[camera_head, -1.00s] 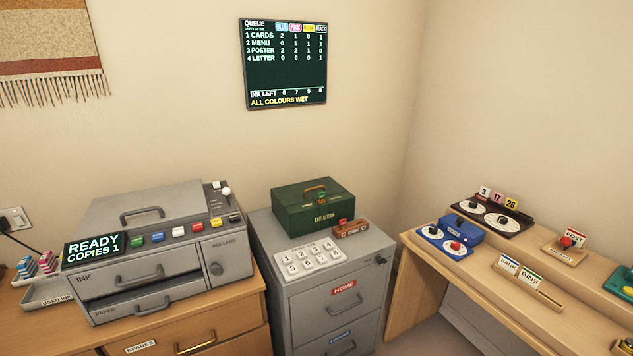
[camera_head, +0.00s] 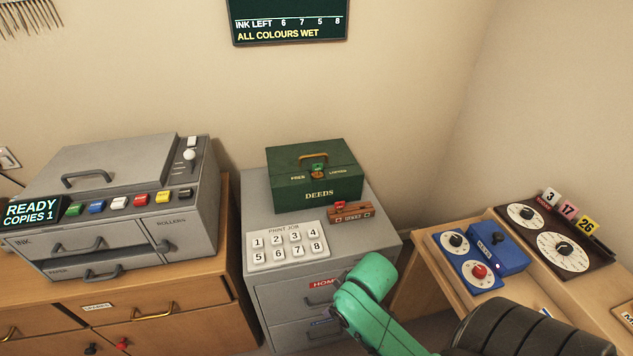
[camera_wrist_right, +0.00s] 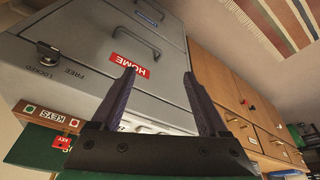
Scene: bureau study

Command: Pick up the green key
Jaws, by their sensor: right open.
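A small green key tag (camera_head: 317,168) shows at the round lock on the front of the dark green DEEDS box (camera_head: 335,190), FREE and LOCKED lettered beside it. A red key (camera_head: 340,205) stands in the brown key rack (camera_head: 352,214) in front of the box; it also shows in the wrist view (camera_wrist_right: 62,142), where the rack reads KEYS (camera_wrist_right: 52,119). My right gripper (camera_wrist_right: 159,72) is open and empty in front of the grey cabinet, apart from the green key. The key is not clearly visible in the wrist view. My left gripper is out of view.
The grey cabinet (camera_head: 375,243) carries the box, the rack and a white PRINT JOB keypad (camera_head: 289,246). A printer (camera_head: 120,215) stands to the left. A desk with a blue dial unit (camera_head: 482,256) is at the right. A lock (camera_wrist_right: 48,50) is on the cabinet front.

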